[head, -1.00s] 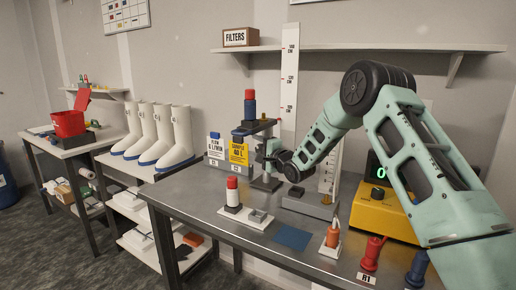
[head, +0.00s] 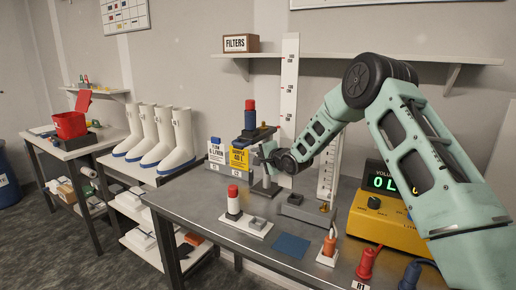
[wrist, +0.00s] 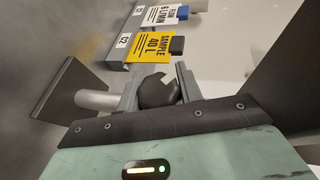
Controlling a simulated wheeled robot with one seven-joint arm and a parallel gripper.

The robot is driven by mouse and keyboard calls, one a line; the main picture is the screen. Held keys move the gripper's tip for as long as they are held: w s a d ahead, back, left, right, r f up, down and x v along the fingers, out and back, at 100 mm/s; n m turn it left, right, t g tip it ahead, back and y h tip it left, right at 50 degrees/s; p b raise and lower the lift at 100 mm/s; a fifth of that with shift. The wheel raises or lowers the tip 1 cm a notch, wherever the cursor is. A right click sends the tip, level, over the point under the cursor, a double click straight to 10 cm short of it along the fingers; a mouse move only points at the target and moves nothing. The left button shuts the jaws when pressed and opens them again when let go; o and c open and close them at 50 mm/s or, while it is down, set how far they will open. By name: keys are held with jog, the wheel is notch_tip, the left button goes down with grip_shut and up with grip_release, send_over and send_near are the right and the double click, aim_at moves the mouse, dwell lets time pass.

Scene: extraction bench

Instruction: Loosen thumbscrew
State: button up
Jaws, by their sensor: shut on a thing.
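The black thumbscrew (wrist: 158,91) shows in the middle of the wrist view, between two pale grey fingers. My gripper (wrist: 158,85) is shut on it. In the head view my gripper (head: 267,154) is at the upright sampling stand (head: 265,186) on the bench, and the thumbscrew cannot be made out there.
A yellow "SAMPLE 40 L" card (head: 240,157) and a white flow card (head: 216,151) stand just left of the stand. A red-topped cartridge (head: 234,200) is in front. A yellow pump unit (head: 380,220) stands right, under my arm. A blue mat (head: 290,247) lies flat.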

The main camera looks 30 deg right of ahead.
jog(key=shift+g, duration=0.4)
jog(key=o, duration=1)
jog(key=shift+s, duration=0.1)
jog(key=b+v, duration=0.2)
jog(key=v, duration=1.5)
jog(key=shift+s+a, duration=0.15)
